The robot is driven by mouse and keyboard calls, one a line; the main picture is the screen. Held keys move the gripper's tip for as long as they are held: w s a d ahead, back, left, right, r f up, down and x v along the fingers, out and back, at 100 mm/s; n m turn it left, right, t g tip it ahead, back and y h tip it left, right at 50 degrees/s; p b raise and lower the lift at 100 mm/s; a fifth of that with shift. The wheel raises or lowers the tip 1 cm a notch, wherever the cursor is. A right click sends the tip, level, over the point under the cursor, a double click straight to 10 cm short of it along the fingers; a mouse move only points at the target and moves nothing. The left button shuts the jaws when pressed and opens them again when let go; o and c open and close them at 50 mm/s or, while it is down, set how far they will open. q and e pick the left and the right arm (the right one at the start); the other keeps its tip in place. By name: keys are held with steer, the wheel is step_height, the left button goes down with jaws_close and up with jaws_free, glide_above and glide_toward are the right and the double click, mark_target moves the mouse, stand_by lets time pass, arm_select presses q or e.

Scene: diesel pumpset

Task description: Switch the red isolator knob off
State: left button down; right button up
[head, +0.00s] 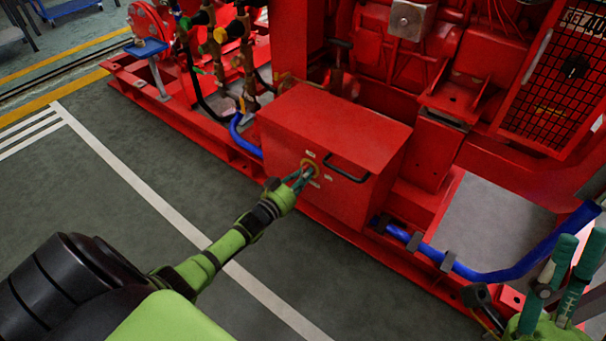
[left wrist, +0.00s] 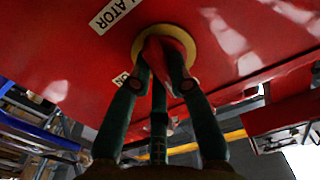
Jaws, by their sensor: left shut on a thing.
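The red isolator knob (left wrist: 167,52) sits on a yellow round plate (left wrist: 138,50) on the front of a red box (head: 330,125). In the left wrist view my left gripper (left wrist: 166,85) is shut on the knob, with teal fingers on either side of it. In the head view the left gripper (head: 301,178) reaches the box front and covers most of the knob; the yellow plate shows around it. A label ending in "LATOR" (left wrist: 112,14) and a small "ON" label (left wrist: 121,79) are beside the plate. My right gripper (head: 577,268) is at the lower right, open and empty.
A black handle (head: 346,169) is on the box front, right of the knob. A blue hose (head: 460,267) runs low along the red frame. Pipes and valves (head: 235,35) stand behind left. The grey floor (head: 150,170) in front is clear.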

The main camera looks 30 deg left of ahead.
arm_select(q)
steer(key=shift+n, duration=0.6)
steer(key=c, duration=1.1)
jaws_free()
steer(key=shift+c, duration=0.2)
steer(key=s+a, duration=0.1)
steer(key=s, duration=1.1)
